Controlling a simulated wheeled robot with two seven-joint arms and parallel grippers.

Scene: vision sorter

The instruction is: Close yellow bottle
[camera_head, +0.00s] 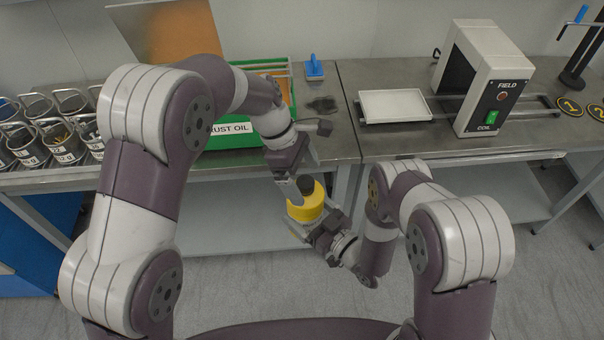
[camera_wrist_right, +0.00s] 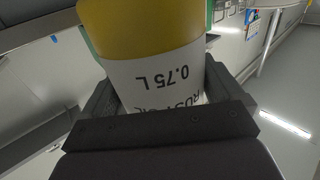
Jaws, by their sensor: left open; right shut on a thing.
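My left gripper (camera_head: 297,191) is open beside the dark top, coming down from above left. The head view does not show clearly whether it touches the top, or whether the top is fully seated.
A green box (camera_head: 272,122) labelled "RUST OIL" stands on the left bench, with several metal cups (camera_head: 35,140) farther left. The right bench holds a white tray (camera_head: 395,106) and a field coil machine (camera_head: 490,75).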

